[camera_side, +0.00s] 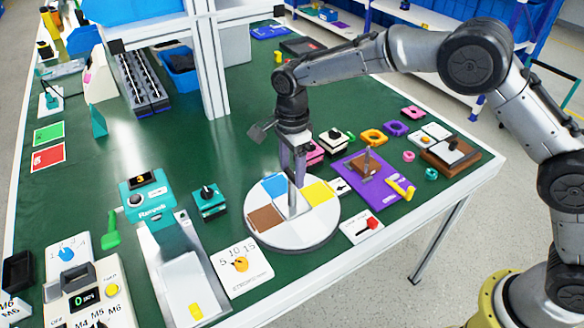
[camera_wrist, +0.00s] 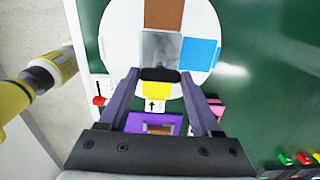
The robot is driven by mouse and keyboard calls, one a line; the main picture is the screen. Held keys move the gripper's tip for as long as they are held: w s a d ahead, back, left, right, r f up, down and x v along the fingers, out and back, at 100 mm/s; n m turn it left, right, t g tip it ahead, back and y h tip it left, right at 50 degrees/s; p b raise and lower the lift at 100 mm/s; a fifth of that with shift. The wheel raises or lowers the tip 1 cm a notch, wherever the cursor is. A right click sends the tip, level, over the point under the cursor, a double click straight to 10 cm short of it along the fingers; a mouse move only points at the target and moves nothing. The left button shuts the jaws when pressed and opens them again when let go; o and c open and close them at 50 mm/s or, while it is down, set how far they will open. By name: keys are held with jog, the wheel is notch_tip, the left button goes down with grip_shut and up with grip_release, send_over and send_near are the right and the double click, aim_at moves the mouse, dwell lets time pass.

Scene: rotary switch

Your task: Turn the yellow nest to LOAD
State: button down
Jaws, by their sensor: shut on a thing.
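The turntable is a round white disc (camera_side: 322,228) with a yellow nest (camera_side: 320,193), a blue nest (camera_side: 274,186) and a brown nest (camera_side: 266,219). A grey upright post (camera_side: 292,200) stands at its middle. My gripper (camera_side: 293,172) points down over the disc and is shut on the post's dark top (camera_wrist: 160,74), between its purple fingers. In the wrist view the yellow nest (camera_wrist: 156,90) is on the near side, beside a white arrow card (camera_wrist: 156,105). Its arrow points at the yellow nest. I cannot read a LOAD label.
A purple plate (camera_side: 372,188) with a brown block and post lies right of the disc. A white card with a red lever (camera_side: 370,224) is near the front edge. A dial card (camera_side: 240,266) and teal box (camera_side: 209,201) stand left.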

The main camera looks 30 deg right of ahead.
jog(key=shift+r, duration=0.15)
jog(key=shift+c, duration=0.4)
grip_release()
notch_tip(320, 180, up, 14)
dwell(0.4)
jog(key=shift+f, duration=0.2)
